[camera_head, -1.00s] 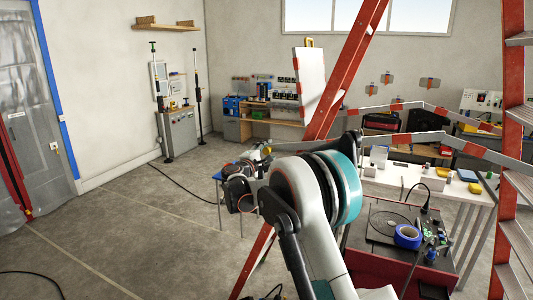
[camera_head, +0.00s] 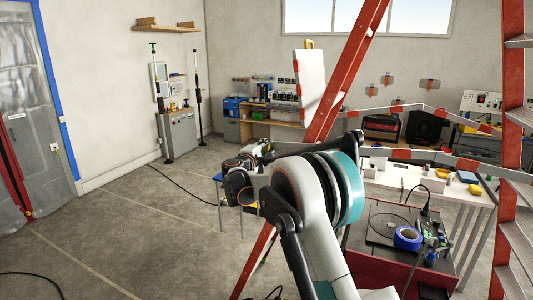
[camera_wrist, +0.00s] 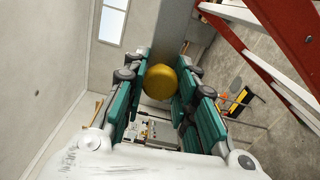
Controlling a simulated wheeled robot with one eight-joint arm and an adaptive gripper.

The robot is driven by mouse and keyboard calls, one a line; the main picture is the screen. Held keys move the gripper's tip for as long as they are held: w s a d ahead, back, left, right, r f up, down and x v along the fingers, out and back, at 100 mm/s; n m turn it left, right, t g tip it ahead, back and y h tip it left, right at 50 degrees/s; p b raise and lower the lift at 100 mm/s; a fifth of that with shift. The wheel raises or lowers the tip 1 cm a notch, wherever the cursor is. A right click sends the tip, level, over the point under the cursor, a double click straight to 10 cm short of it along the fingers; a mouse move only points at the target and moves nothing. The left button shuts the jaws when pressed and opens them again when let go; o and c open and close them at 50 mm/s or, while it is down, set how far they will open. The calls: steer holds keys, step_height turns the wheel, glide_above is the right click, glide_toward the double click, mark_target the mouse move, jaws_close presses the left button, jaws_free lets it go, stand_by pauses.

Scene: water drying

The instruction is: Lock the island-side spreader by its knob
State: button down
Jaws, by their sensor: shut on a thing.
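A yellow knob (camera_wrist: 160,82) sits between the teal-padded fingers of my gripper (camera_wrist: 166,92) in the wrist view. The fingers are shut on it from both sides. Two grey spreader bars with red-and-white bands cross between the red ladder rails. The nearer spreader (camera_head: 420,155) runs almost straight, sloping slightly down to the right. The farther spreader (camera_head: 425,106) still bends upward in its middle. The frames do not show which spreader the held knob belongs to.
The red ladder rail (camera_head: 343,72) rises close to my arm; another rail (camera_head: 514,90) stands at the right. The floor at the left is mostly open.

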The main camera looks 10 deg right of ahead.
steer(key=shift+r+m, duration=0.6)
steer(key=shift+r, duration=0.3)
steer(key=c, duration=1.3)
jaws_free()
steer(key=v, duration=1.2)
